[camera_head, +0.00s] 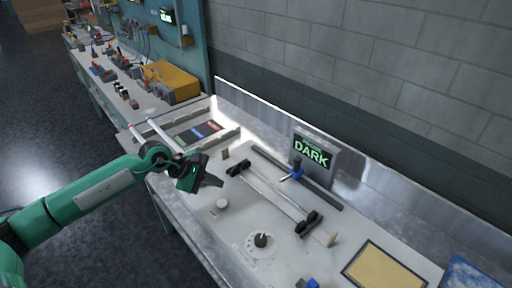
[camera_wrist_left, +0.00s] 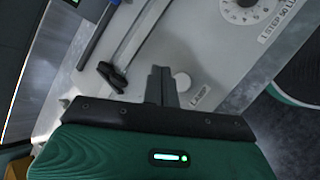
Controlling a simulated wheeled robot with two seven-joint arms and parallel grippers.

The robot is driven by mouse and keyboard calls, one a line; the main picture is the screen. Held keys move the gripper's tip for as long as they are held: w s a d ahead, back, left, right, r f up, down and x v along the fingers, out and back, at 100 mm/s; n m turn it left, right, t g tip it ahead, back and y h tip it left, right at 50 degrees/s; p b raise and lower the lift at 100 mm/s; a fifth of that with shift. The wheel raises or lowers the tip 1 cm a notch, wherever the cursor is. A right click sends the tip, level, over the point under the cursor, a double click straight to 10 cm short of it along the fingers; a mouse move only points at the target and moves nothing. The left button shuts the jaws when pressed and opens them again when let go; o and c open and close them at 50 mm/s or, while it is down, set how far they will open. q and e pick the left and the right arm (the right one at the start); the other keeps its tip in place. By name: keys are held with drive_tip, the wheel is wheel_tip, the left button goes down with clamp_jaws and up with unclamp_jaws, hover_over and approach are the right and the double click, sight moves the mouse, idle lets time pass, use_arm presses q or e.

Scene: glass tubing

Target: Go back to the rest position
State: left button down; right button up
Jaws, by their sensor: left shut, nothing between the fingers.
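My left gripper (camera_head: 210,181) is shut and empty, held above the left part of the white bench. Its closed fingers also show in the left wrist view (camera_wrist_left: 161,86). A clear glass tube (camera_head: 275,194) lies across two black holders, the left one (camera_head: 238,168) just right of my gripper and the right one (camera_head: 309,224) further along the bench. My right gripper is not in view.
A round dial (camera_head: 261,240) and a small white knob (camera_head: 222,204) sit near the bench front. A screen reading DARK (camera_head: 312,152) stands at the back. A tray rack (camera_head: 187,128) lies left; a yellow box (camera_head: 171,79) stands beyond. A framed tan pad (camera_head: 384,268) is at lower right.

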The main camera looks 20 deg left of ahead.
use_arm(q)
drive_tip(key=s+d+r+n+t+h, duration=0.3)
drive_tip(key=d+r+n+t+h, duration=0.45)
drive_tip(key=d+n, duration=0.5)
drive_tip(key=s+a+f+n+t+y, duration=0.1)
drive_tip(key=s+a+f+n+y, duration=0.4)
drive_tip(key=n, duration=1.1)
drive_tip(key=s+a+f+n+t+y, duration=0.15)
drive_tip(key=a+f+n+y, duration=0.35)
drive_tip(key=n+y, duration=0.9)
drive_tip(key=s+d+f+n+g+h, duration=0.2)
drive_tip(key=s+f+n+g, duration=0.4)
drive_tip(key=s, duration=0.4)
drive_tip(key=s+d+f+n+g+h, duration=0.2)
drive_tip(key=s+f+n+g, duration=0.35)
drive_tip(key=s, duration=0.55)
wheel_tip(320, 180, down, 31)
drive_tip(key=g, duration=0.2)
drive_tip(key=s+a+f, duration=0.1)
drive_tip(key=s+f, duration=0.8)
drive_tip(key=s+a+f, duration=0.2)
drive_tip(key=s+f, duration=0.8)
drive_tip(key=shift+s+a+f+g, duration=0.15)
drive_tip(key=shift+a+f+g, duration=0.1)
drive_tip(key=shift+g, duration=0.1)
